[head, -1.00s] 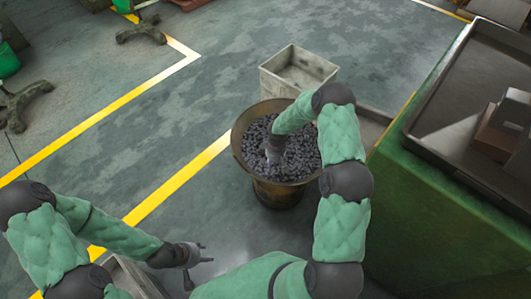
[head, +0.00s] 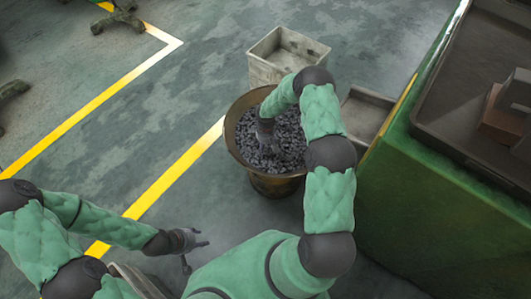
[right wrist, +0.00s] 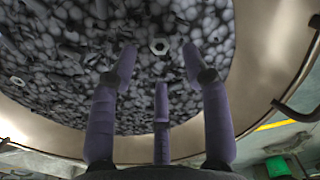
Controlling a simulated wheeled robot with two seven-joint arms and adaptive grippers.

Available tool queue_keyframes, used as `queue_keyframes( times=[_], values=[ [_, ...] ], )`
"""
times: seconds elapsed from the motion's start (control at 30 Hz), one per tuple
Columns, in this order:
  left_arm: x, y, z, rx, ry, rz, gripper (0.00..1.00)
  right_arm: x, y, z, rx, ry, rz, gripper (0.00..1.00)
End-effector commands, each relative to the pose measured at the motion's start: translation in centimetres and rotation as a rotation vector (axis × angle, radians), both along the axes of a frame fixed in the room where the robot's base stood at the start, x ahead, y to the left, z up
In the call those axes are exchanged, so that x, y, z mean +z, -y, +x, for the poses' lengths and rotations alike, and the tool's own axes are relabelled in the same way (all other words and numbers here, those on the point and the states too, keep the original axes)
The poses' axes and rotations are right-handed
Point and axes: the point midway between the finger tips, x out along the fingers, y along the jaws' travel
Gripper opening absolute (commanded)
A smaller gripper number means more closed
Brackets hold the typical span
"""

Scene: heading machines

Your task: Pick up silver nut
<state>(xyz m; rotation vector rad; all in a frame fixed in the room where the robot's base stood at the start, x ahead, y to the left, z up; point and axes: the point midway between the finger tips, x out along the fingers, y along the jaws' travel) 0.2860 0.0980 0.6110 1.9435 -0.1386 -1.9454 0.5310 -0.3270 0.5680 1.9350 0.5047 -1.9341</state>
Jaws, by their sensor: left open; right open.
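In the head view, my right gripper (head: 268,146) is inside the tub's rim, and the nut cannot be made out there. My left gripper (head: 198,240) is open and empty over the floor at the lower left, away from the tub.
A grey rectangular bin (head: 288,54) stands behind the tub. A green machine (head: 450,195) with a dark tray top stands at the right. A low grey box (head: 368,110) lies between them. The floor left of the tub is clear, with yellow lines.

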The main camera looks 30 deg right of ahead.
Motion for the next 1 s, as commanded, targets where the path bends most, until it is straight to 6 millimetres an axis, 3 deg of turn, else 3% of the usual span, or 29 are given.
queue_keyframes(
  times=[0.3, 0.6, 0.8, 1.0],
  values=[
    [-2.2, 0.0, 0.0, 0.000, 0.000, 0.000, 0.47, -4.3, 0.0, 0.2, 0.001, -0.001, 0.000, 0.48],
    [-2.3, 0.0, 0.0, 0.000, 0.000, 0.000, 0.47, -4.8, 0.1, 0.2, 0.000, 0.001, 0.000, 0.48],
    [-2.3, 0.0, 0.0, 0.000, 0.000, 0.000, 0.47, -4.8, 0.0, 0.2, 0.000, 0.000, 0.000, 0.00],
    [-2.3, 0.0, 0.0, 0.000, 0.000, 0.000, 0.47, -4.8, 0.0, 0.2, 0.000, 0.000, 0.000, 0.00]
  ],
)
